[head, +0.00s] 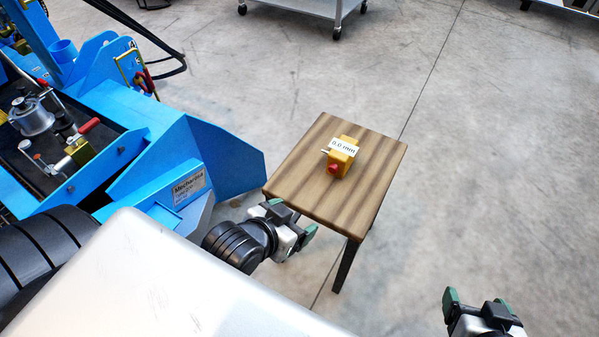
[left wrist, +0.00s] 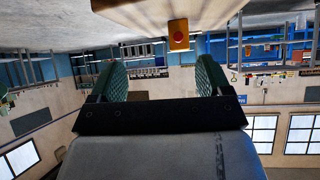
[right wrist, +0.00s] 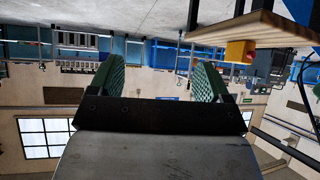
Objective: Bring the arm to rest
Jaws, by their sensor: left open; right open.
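My left gripper (head: 291,219) is at the near left edge of a small wooden table in the head view, with its green fingers apart and nothing seen between them. In the left wrist view its fingers (left wrist: 161,76) stand wide apart and empty. My right gripper (head: 478,300) is at the lower right of the head view, over the floor and away from the table. In the right wrist view its fingers (right wrist: 157,78) are also apart and empty. The rest of the right arm is cut off by the frame.
The small table (head: 300,185) carries a yellow box (head: 340,160) with a red button and a "0.0 mm" label. A blue machine (head: 225,165) stands to the left, close to my left gripper. A grey cart (head: 310,6) is at the back. The floor at right is clear.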

